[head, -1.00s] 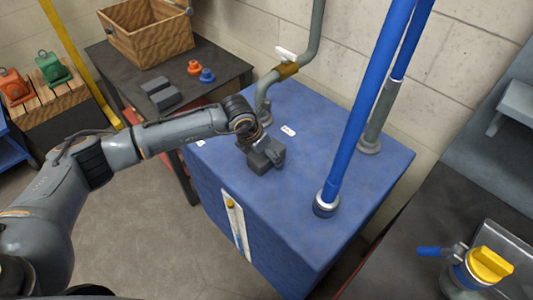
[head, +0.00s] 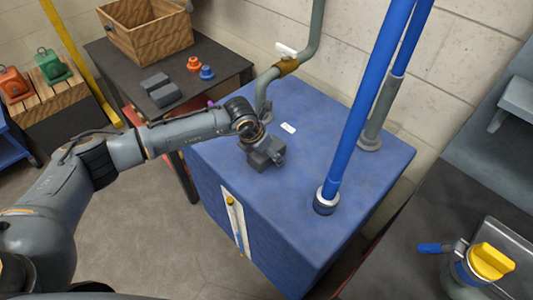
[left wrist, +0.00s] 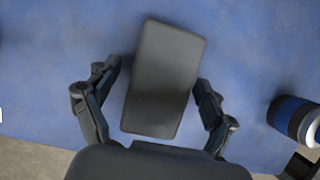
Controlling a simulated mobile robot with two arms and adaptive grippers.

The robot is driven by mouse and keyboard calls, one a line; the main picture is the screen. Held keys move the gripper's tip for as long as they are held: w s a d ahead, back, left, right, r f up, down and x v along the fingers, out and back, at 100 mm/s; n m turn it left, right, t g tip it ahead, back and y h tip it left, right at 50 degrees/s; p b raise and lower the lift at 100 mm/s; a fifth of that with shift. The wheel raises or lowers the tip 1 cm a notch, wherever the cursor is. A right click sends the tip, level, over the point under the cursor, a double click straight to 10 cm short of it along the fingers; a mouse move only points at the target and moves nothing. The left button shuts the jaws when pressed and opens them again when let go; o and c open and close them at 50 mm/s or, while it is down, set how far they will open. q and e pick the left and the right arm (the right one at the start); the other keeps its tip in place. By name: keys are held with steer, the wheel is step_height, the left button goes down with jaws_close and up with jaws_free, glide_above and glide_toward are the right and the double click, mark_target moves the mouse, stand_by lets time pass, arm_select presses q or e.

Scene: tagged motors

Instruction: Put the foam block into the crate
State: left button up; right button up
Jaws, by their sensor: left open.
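A dark grey block (left wrist: 165,78), which looks like the foam block, lies on the blue cabinet top (left wrist: 50,80) in the left wrist view. My left gripper (left wrist: 157,80) is open, with one finger on each side of the block; the right finger is very close to its edge. In the head view my left gripper (head: 264,152) is low over the cabinet top and largely hides the block. The wooden crate (head: 150,38) stands on the dark table at the upper left. My right gripper is not in view.
Two grey blocks (head: 164,95), an orange part (head: 194,64) and a blue part (head: 207,73) are on the dark table (head: 225,78). A blue upright pipe (head: 350,130) rises from the cabinet, right of my gripper. A grey-green pipe (head: 265,95) stands behind it.

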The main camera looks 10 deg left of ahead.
arm_select(q)
steer(key=shift+c, duration=0.2)
steer(key=c, duration=1)
steer(key=shift+o, duration=0.2)
steer(key=shift+r, duration=0.1)
